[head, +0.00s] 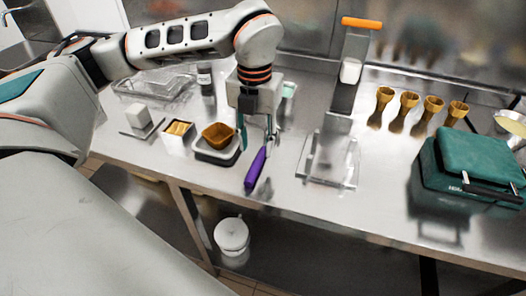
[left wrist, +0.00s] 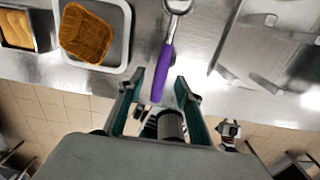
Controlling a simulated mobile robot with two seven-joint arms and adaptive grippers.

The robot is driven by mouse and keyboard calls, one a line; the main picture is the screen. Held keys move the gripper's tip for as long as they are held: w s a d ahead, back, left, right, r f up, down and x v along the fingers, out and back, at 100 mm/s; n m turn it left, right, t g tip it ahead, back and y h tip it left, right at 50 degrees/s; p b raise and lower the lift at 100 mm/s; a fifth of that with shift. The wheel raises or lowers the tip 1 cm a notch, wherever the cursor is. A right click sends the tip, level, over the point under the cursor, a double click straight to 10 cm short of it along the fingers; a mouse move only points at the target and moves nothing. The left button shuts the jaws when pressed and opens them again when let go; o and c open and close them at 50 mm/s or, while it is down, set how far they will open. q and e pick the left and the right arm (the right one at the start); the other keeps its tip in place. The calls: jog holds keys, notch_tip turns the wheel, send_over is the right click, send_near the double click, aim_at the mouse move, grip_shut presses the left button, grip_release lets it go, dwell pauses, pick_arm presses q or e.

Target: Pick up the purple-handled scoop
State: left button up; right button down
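The purple-handled scoop (head: 256,168) lies on the steel counter, its handle pointing toward the front edge. Its metal end lies behind the handle, partly hidden by my gripper in the head view. My left gripper (head: 257,135) reaches down over the scoop, fingers apart. In the left wrist view the purple handle (left wrist: 162,72) shows between the two teal fingers of the open left gripper (left wrist: 160,80), with its end toward the palm. I cannot tell the height gap, but the fingers are not closed on it.
A brown tub in a white tray (head: 217,157) stands close left of the scoop, beside a box of wafers (head: 178,137). A clear acrylic stand (head: 329,160) is to the right. Several cones (head: 409,100) and a green case (head: 478,165) stand farther right.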

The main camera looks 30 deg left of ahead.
aim_at(258, 159)
pick_arm(q)
jog(key=f, duration=0.5)
jog(key=shift+d, duration=0.2)
jog(key=shift+r, duration=0.1)
grip_shut()
pick_arm(e)
jog(key=shift+w+r, duration=0.1)
jog(key=shift+r, duration=0.1)
